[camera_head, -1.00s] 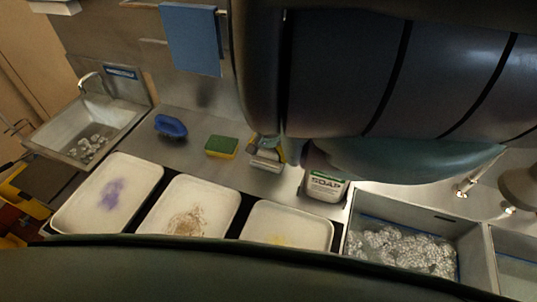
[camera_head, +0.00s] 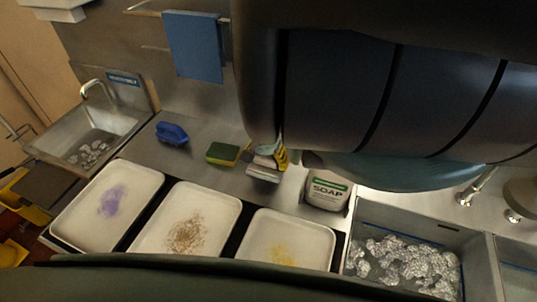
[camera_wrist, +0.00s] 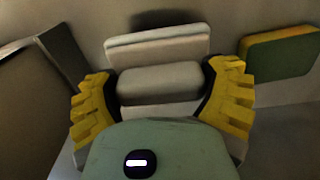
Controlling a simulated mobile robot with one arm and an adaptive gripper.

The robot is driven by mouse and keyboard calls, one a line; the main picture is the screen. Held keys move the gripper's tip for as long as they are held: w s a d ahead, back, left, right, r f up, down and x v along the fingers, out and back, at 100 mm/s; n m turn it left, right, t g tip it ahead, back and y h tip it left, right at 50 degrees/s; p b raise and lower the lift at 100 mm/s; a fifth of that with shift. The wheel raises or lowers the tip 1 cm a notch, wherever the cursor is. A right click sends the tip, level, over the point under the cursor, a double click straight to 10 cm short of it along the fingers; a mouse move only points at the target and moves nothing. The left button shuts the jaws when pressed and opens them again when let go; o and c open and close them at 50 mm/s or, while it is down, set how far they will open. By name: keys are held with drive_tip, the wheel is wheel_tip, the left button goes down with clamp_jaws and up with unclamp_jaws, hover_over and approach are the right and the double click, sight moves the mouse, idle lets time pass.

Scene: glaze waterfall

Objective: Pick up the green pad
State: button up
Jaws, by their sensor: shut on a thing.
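The green pad (camera_head: 222,153) lies flat on the steel counter, with a green top and a yellow side. It also shows at the right of the wrist view (camera_wrist: 280,52), apart from my fingers. My gripper (camera_wrist: 160,88) has its yellow ridged fingers closed on either side of a grey block (camera_wrist: 158,82) with a wider pale slab behind it. In the head view my gripper (camera_head: 268,158) is to the right of the green pad, with the grey block (camera_head: 263,172) low at the counter. Whether the block touches the counter is unclear.
A blue brush (camera_head: 171,133) lies left of the pad. A soap container (camera_head: 327,190) stands right of my gripper. Three stained trays, the middle one (camera_head: 160,235) included, line the front. A blue cloth (camera_head: 193,47) hangs behind.

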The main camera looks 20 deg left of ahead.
drive_tip(key=s+p, duration=0.1)
drive_tip(key=s, duration=0.1)
drive_tip(key=s+p, duration=0.1)
drive_tip(key=s, duration=0.2)
drive_tip(key=s+r+p, duration=0.1)
drive_tip(key=s, duration=0.1)
drive_tip(key=shift+s+a+p, duration=0.15)
drive_tip(key=shift+s+p, duration=0.15)
drive_tip(key=shift+p, duration=0.1)
drive_tip(key=shift+s, duration=0.35)
drive_tip(key=shift+s+r, duration=0.15)
drive_tip(key=shift+s, duration=1)
drive_tip(key=shift+s+a+p, duration=0.15)
drive_tip(key=shift+s+p, duration=0.55)
drive_tip(key=shift+s, duration=0.35)
drive_tip(key=o, duration=0.7)
drive_tip(key=c, duration=0.5)
drive_tip(key=shift+c, duration=0.2)
drive_tip(key=shift+a, duration=0.1)
